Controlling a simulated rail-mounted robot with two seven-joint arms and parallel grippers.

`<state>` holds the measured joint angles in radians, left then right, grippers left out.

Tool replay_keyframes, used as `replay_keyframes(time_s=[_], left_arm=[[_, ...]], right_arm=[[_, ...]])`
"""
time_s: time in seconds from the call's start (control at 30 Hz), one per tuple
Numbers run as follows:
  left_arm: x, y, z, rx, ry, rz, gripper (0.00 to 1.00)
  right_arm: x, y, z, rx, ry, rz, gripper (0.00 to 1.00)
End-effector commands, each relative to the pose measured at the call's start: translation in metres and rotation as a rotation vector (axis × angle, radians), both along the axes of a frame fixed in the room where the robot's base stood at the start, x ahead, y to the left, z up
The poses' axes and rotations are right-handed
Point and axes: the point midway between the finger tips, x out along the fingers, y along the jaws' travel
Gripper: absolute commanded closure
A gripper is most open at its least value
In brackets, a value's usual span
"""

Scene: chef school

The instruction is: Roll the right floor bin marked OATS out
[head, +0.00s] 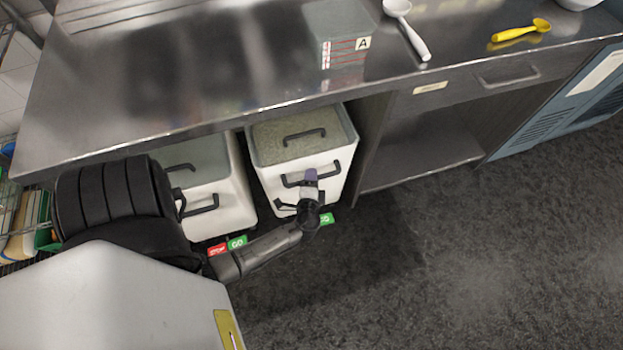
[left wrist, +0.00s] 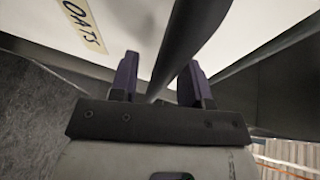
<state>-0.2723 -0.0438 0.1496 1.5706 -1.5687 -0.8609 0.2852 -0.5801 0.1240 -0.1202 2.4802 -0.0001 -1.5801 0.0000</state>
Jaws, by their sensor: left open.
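The right floor bin (head: 270,168) is white with a clear lid over pale contents, and stands under the steel counter. Its dark front bar handle (head: 290,182) is partly hidden behind my left gripper (head: 311,178). In the left wrist view, an OATS label (left wrist: 85,24) shows on the white bin front. There the left gripper's two purple-dark fingers (left wrist: 158,82) stand apart, with the dark handle bar (left wrist: 188,45) running between them. The fingers look open around the bar; I cannot tell whether either touches it. My right gripper is not in view.
A second white bin (head: 232,203) stands just left. Red STOP (head: 217,249) and green GO (head: 237,242) tags lie by its base; another green GO tag (head: 327,219) is at the right bin's foot. An open shelf (head: 425,172) is right. The dark floor (head: 440,270) ahead is clear.

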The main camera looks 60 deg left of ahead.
Motion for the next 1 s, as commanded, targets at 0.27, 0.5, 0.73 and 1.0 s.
replay_keyframes(time_s=[0.27, 0.5, 0.73, 1.0], left_arm=[[-0.0001, 0.0000, 0.0000, 0.000, 0.000, 0.000, 0.67], [-0.0002, -0.0002, -0.0001, 0.000, 0.000, 0.000, 0.90], [-0.0002, -0.0002, -0.0001, 0.000, 0.000, 0.000, 1.00], [-0.0001, 0.0006, -0.0001, 0.000, 0.000, 0.000, 1.00]], right_arm=[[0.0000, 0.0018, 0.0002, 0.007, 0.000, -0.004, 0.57], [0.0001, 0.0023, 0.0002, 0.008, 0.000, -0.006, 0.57], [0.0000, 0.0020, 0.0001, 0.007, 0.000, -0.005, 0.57], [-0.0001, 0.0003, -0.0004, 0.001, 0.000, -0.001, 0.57]])
